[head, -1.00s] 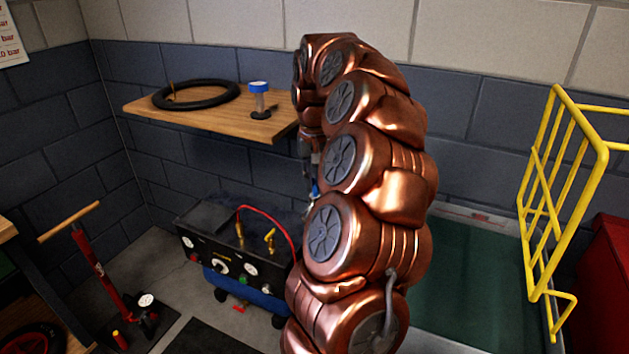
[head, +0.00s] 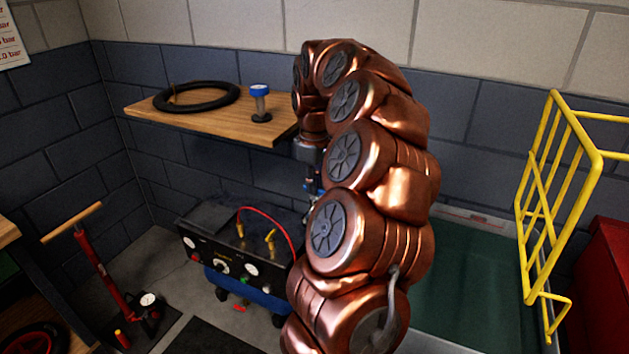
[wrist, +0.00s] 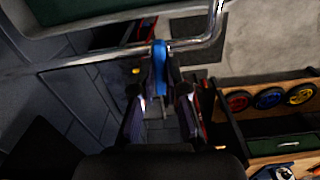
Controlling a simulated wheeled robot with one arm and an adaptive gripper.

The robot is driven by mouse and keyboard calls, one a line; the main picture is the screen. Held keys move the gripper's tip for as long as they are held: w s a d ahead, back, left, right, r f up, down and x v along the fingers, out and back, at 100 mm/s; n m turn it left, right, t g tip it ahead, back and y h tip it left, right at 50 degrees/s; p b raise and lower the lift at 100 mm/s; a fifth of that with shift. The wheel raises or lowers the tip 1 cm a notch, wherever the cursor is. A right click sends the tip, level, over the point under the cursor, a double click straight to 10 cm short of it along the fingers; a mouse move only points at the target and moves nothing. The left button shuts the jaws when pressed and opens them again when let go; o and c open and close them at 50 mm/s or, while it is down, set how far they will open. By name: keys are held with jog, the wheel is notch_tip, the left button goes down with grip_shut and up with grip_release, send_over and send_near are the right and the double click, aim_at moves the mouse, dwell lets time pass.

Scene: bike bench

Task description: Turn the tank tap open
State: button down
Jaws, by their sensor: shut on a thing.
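The tap's blue handle (wrist: 159,68) shows in the wrist view, upright in the picture beside a chrome pipe (wrist: 205,42). My gripper (wrist: 161,94) is shut on this blue handle, with a dark finger on either side. In the head view my gripper (head: 311,188) is mostly hidden behind my copper arm, and only a little blue shows there. The green tank (head: 470,285) stands to the right of my arm. I cannot tell how far the tap is turned.
A compressor with gauges (head: 235,268) and a red hose stands left of my arm. A wooden shelf (head: 190,128) holds a black tyre (head: 197,97). A yellow rack (head: 590,180) rises at the right. A red pump (head: 95,265) stands at the left.

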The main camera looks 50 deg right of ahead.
jog(key=shift+n, duration=1.1)
jog(key=shift+p, duration=0.3)
jog(key=c, duration=1.2)
grip_release()
jog(key=shift+r, duration=0.1)
notch_tip(320, 180, up, 12)
